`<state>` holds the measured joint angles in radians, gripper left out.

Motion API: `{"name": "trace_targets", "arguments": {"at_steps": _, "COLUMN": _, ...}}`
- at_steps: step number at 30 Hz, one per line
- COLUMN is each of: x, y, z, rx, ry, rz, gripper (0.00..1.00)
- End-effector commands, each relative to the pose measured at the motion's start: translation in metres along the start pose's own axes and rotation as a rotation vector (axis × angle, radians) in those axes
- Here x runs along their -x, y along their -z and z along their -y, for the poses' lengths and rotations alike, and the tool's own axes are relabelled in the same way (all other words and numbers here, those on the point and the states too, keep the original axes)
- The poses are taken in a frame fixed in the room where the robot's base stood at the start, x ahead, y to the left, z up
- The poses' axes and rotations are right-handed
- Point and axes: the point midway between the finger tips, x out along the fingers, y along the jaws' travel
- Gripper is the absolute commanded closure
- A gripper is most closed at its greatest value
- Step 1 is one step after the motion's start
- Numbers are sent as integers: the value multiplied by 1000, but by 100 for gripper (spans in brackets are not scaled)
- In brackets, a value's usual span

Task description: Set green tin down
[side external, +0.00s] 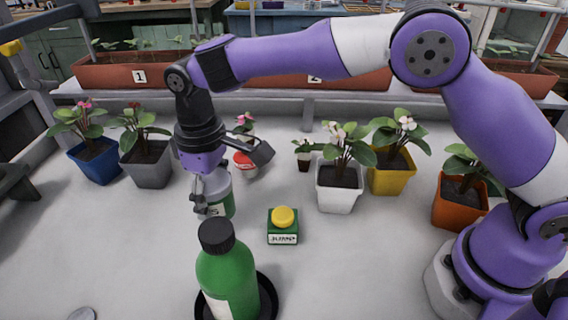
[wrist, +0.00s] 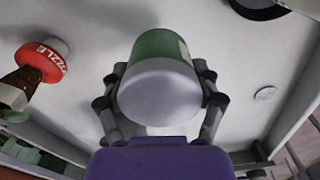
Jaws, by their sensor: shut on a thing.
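The green tin (side external: 222,206) has a pale grey lid and a light label. My gripper (side external: 220,190) is shut on it, with fingers on either side of the tin. In the wrist view the tin (wrist: 160,85) fills the middle between the two fingers of my gripper (wrist: 160,100), its lid end facing the camera. The tin appears upright in the side view, low over or on the white table (side external: 130,245). I cannot tell whether its base touches the table.
A green bottle (side external: 228,275) with a black cap stands in front, in a dark round dish. A small green box (side external: 283,232) with a yellow knob is to the right. A red-topped item (side external: 244,160) is behind. Potted plants line the back. The left front table is mostly clear.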

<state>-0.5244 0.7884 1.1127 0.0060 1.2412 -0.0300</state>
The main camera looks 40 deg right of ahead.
Motion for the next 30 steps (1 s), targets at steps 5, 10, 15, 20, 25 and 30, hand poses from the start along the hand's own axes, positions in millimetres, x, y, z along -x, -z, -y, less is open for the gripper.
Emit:
{"name": "trace_targets", "arguments": {"at_steps": 5, "x": 33, "y": 1, "z": -2, "rx": -4, "ry": 0, "rz": -4, "gripper": 80}}
{"name": "trace_targets", "arguments": {"at_steps": 10, "x": 48, "y": -9, "z": -34, "rx": -71, "ry": 0, "rz": -2, "gripper": 80}}
{"name": "trace_targets", "arguments": {"at_steps": 15, "x": 53, "y": -40, "z": -106, "rx": -231, "ry": 0, "rz": -1, "gripper": 80}}
{"name": "trace_targets", "arguments": {"at_steps": 20, "x": 57, "y": -92, "z": -174, "rx": -411, "ry": 0, "rz": -1, "gripper": 80}}
{"name": "trace_targets", "arguments": {"at_steps": 25, "x": 59, "y": -164, "z": -229, "rx": -611, "ry": 0, "rz": -1, "gripper": 80}}
{"name": "trace_targets", "arguments": {"at_steps": 30, "x": 58, "y": -247, "z": -261, "rx": -822, "ry": -1, "rz": -2, "gripper": 80}}
